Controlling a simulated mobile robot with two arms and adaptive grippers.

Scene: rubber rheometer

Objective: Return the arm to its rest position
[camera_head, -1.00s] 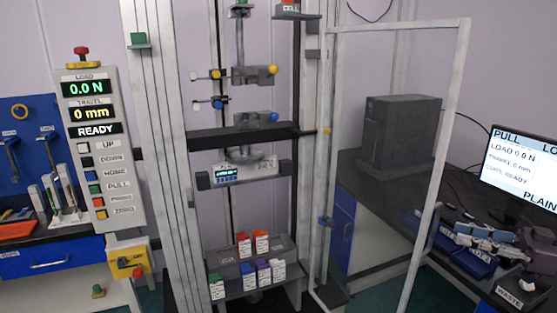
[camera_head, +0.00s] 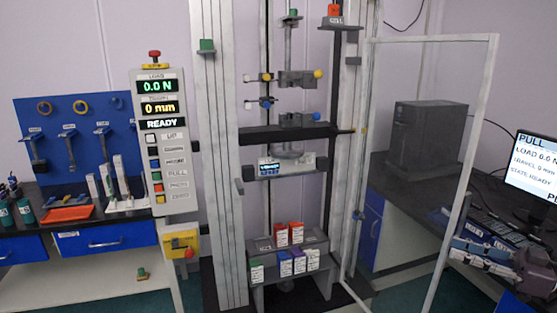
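My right gripper (camera_head: 482,252) is at the lower right edge, in front of the right-hand bench. Its pale fingers point left and its dark body is partly cut off by the picture edge. Whether the fingers are apart or closed is unclear at this size, and I see nothing clearly held. My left gripper and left arm are out of view.
The testing machine (camera_head: 220,170) stands in the middle, with its framed door (camera_head: 487,130) swung out close to my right gripper. A monitor (camera_head: 537,165) and dark cabinet (camera_head: 427,138) stand at right. A control panel (camera_head: 163,140) and tool board (camera_head: 70,110) are left.

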